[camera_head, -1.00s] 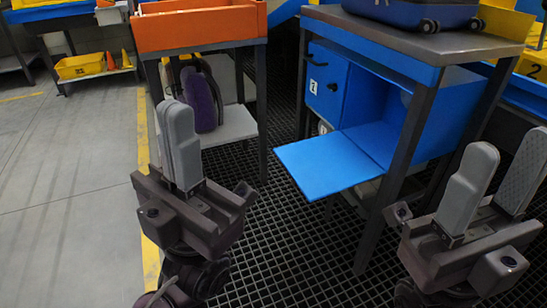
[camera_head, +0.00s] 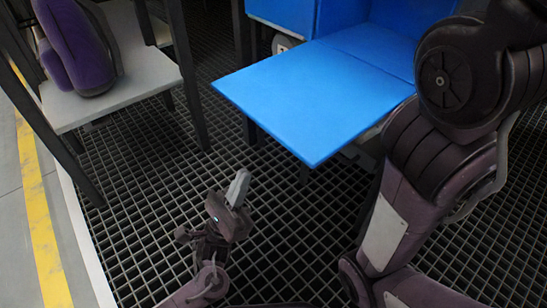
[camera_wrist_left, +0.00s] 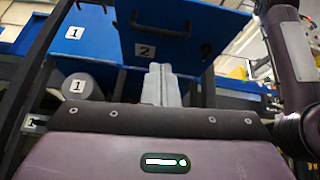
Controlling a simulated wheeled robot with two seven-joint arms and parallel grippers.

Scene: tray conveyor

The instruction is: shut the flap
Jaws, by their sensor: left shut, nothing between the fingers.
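The flap (camera_head: 310,95) is a flat blue panel, folded down and open, sticking out level from the blue cabinet. In the left wrist view, the flap's outer face (camera_wrist_left: 185,58) shows from below, with a label 2 and a dark handle (camera_wrist_left: 160,27). My left gripper (camera_head: 240,187) is shut and empty, low over the grating, to the lower left of the flap's front corner. Its fingers (camera_wrist_left: 160,85) point up toward the flap's underside in the wrist view; I cannot tell whether they touch it. My right gripper is out of view.
My right arm fills the right side and hides part of the cabinet. A blue door labelled 1 (camera_wrist_left: 92,38) is beside the flap. The dark grating (camera_head: 150,200) between is clear.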

